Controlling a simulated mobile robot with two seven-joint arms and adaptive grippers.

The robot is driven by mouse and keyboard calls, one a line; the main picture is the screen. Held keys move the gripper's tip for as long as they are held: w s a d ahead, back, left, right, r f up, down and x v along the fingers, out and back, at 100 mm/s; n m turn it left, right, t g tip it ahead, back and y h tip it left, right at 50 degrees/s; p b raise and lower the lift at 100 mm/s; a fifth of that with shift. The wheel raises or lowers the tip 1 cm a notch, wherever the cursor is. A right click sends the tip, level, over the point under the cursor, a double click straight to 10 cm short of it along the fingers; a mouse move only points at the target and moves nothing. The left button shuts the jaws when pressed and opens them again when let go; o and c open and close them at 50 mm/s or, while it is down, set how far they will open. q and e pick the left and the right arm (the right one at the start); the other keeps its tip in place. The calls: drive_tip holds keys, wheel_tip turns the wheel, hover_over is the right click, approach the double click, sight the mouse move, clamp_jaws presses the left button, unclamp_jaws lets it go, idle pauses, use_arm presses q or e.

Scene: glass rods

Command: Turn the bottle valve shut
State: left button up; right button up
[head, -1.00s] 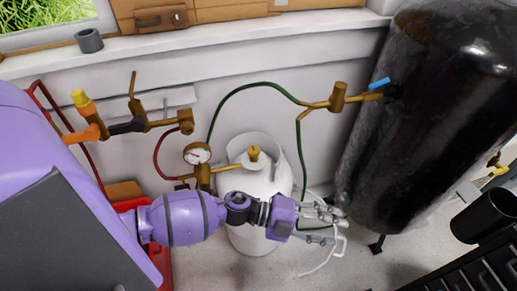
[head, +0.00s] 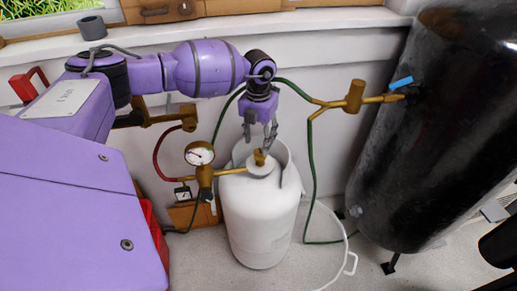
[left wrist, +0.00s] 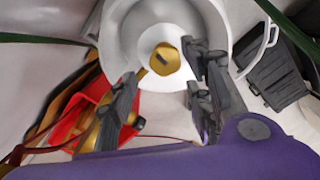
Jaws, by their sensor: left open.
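The white gas bottle (head: 262,220) stands upright on the floor against the wall. Its brass valve (head: 259,157) sits on top, inside a white collar. In the left wrist view the valve (left wrist: 164,59) shows from above, with a dark slot in its top. My left gripper (head: 270,142) points down just above the valve. In the left wrist view its fingers (left wrist: 165,100) are spread apart, with the valve lying between and beyond the tips. The fingers hold nothing. Whether a fingertip touches the valve, I cannot tell. My right gripper is not in view.
A brass regulator with a gauge (head: 199,154) joins the bottle at the left. A green hose (head: 311,180) runs to a brass tee (head: 354,96) on the large black tank (head: 430,130). A red object (left wrist: 80,115) lies beside the bottle.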

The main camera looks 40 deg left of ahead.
sight(258, 152)
use_arm(q)
wheel_tip(258, 152, down, 4)
drive_tip(key=shift+r, duration=0.15)
drive_tip(key=shift+f, duration=0.35)
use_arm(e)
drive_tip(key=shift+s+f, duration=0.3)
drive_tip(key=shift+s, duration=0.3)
use_arm(q)
drive_tip(key=c, duration=1.1)
drive_tip(key=shift+o, duration=0.2)
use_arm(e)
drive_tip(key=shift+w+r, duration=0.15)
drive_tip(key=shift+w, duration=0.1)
